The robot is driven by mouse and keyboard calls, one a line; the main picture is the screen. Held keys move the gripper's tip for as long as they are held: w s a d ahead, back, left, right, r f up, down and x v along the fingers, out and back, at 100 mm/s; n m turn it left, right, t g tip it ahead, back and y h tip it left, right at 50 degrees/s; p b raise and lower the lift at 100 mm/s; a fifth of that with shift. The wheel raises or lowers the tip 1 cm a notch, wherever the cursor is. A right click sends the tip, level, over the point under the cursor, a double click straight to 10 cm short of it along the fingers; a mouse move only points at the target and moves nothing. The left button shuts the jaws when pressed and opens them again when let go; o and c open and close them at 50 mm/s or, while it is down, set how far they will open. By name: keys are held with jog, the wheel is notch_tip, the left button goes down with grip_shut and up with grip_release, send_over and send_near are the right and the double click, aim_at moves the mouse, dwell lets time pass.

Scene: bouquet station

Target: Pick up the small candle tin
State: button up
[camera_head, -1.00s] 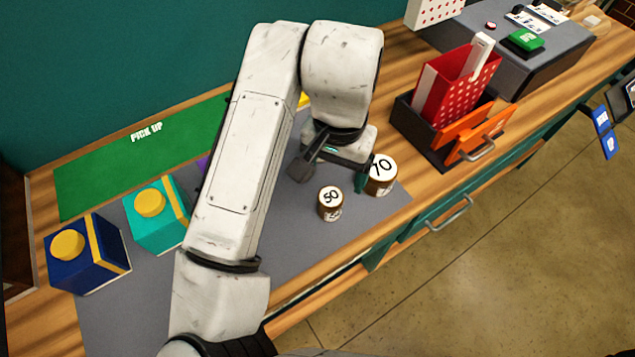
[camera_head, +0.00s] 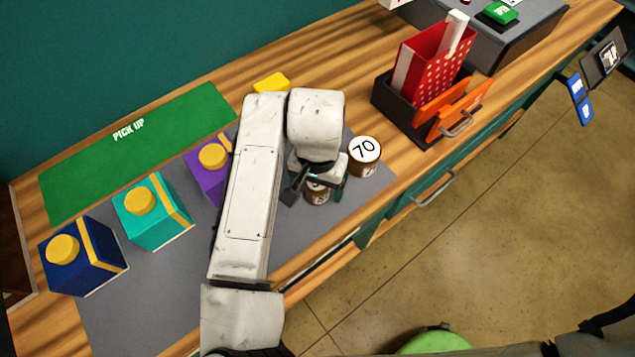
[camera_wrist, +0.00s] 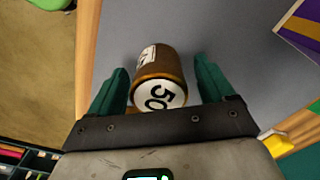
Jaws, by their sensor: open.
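The small candle tin (camera_wrist: 157,78) is brown with a white lid marked 50. In the wrist view it stands between the two green fingers of my gripper (camera_wrist: 160,92), which are open with a gap on each side of it. In the head view the small tin (camera_head: 317,194) is partly hidden under my gripper (camera_head: 315,196), on the grey mat (camera_head: 345,200). A larger tin marked 70 (camera_head: 364,156) stands just to the right and behind it.
Purple (camera_head: 205,178), teal (camera_head: 155,220) and blue (camera_head: 85,262) gift boxes stand to the left. A green pick-up mat (camera_head: 140,145) lies behind them. A black holder (camera_head: 395,110) with a red dotted bag (camera_head: 432,68) stands at the right. The counter's front edge is close.

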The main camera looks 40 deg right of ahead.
jog(key=shift+f, duration=0.1)
jog(key=shift+c, duration=0.2)
jog(key=c, duration=1.1)
jog(key=shift+c, duration=0.2)
